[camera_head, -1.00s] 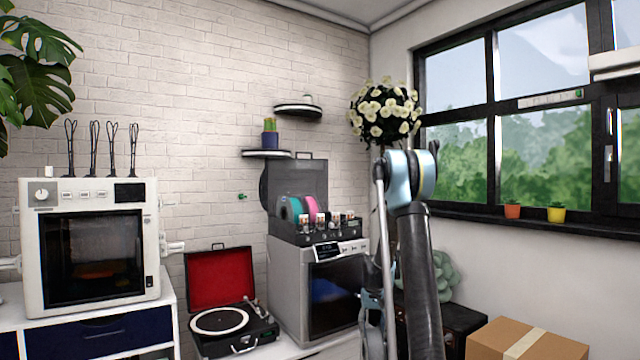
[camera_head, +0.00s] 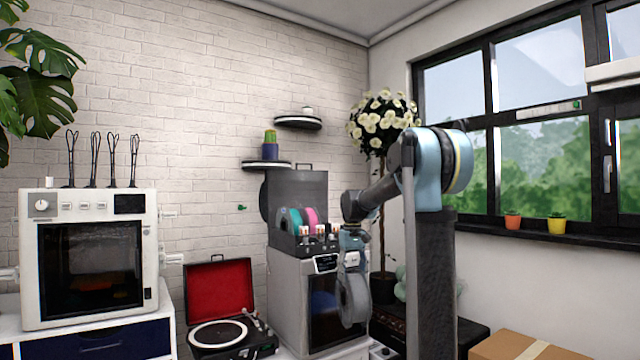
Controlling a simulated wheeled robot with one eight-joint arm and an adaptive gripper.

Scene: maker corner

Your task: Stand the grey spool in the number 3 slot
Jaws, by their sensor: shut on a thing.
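My gripper (camera_head: 351,268) is in front of the right side of the silver machine, pointing down. It is shut on the grey spool (camera_head: 353,302), which hangs upright below it, lower than the machine's top. A dark open-lidded holder (camera_head: 305,248) stands on top of the machine, with a teal spool (camera_head: 290,221) and a pink spool (camera_head: 309,216) upright in its left part. Small pale pieces with red tops line its front. Slot numbers are too small to read, and my arm hides the holder's right end.
The silver machine (camera_head: 288,305) stands beside an open record player (camera_head: 220,335) with a red-lined lid. A white oven-like machine (camera_head: 90,260) is at left. Shelves (camera_head: 266,165) are on the wall above. A flowering tree (camera_head: 381,125) stands behind my arm, and a cardboard box (camera_head: 520,347) is at lower right.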

